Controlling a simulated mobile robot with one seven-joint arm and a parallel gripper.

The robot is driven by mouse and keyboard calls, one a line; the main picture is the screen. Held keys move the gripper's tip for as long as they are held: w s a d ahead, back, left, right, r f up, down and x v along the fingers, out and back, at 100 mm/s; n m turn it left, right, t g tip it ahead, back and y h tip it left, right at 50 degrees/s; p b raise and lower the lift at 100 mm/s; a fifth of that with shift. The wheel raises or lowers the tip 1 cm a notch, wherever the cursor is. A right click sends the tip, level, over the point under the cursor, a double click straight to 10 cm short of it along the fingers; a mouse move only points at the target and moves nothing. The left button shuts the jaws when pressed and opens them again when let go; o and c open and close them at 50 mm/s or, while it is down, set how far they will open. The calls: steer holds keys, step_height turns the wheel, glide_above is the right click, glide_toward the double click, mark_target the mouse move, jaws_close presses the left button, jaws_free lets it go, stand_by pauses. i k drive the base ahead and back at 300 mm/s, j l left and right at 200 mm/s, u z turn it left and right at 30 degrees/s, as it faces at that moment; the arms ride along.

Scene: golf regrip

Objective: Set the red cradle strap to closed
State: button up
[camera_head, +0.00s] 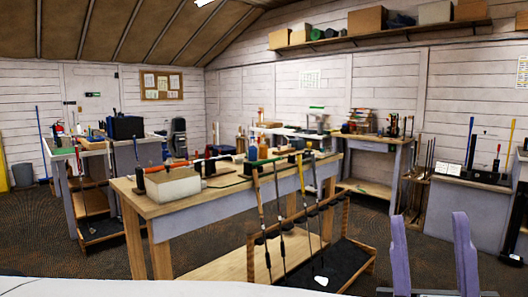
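My gripper (431,218) shows at the lower right as two upright purple fingers, wide apart with nothing between them. It is in front of the central workbench (215,212) and to the right of it, well away from the bench top. A long thin shaft with red-orange parts (180,163) lies raised across the bench top, near a pale block (172,185). The red cradle strap is too small to pick out surely among these parts. I cannot tell whether it is open or closed.
A wooden rack (345,222) with several upright golf clubs stands before the bench, to the left of my gripper. Another bench (375,147) stands behind, and a grey cabinet (462,215) at the right. Dark carpet (30,235) is clear at the left.

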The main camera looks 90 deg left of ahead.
mark_target(209, 147)
steer(key=u, duration=3)
steer(key=i+z, duration=0.3)
steer(key=i, duration=1.45)
steer(key=i+j+z, duration=0.1)
steer(key=i+j, duration=0.15)
steer(key=i, duration=0.25)
